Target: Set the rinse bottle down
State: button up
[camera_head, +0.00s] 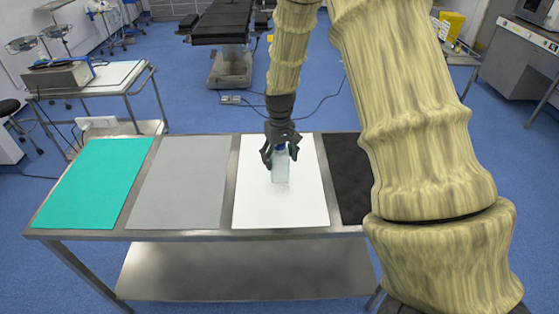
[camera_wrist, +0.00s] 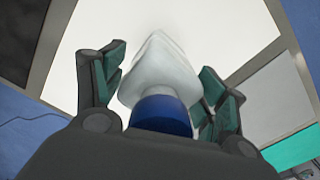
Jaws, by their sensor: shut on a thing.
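The rinse bottle (camera_head: 280,168) is pale and translucent, with a blue cap that shows in the wrist view (camera_wrist: 161,114). My gripper (camera_head: 280,153) is shut on it near the cap end, with a finger on each side. The bottle looks about upright over the white mat (camera_head: 300,210) on the steel table. I cannot tell whether its base touches the mat. In the wrist view the white bottle body (camera_wrist: 162,75) lies between the green-padded fingers, and its base is hidden.
The table also bears a green mat (camera_head: 95,183), a grey mat (camera_head: 180,183) and a black mat (camera_head: 350,180), all looking bare. My arm covers the table's right end. A cart (camera_head: 95,85) with equipment stands at the back left, and an operating table (camera_head: 222,25) stands behind.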

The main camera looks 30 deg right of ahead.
aim_at(279, 164)
jog(key=shift+w+d, duration=0.1)
jog(key=shift+w, duration=0.15)
jog(key=shift+s+f+p, duration=0.1)
jog(key=shift+f+p, duration=0.2)
jog(key=shift+p, duration=0.05)
jog(key=shift+f+p, duration=0.65)
jog(key=shift+f, duration=0.8)
jog(key=o, duration=1.5)
jog(key=shift+f, duration=0.1)
jog(key=shift+c, duration=0.2)
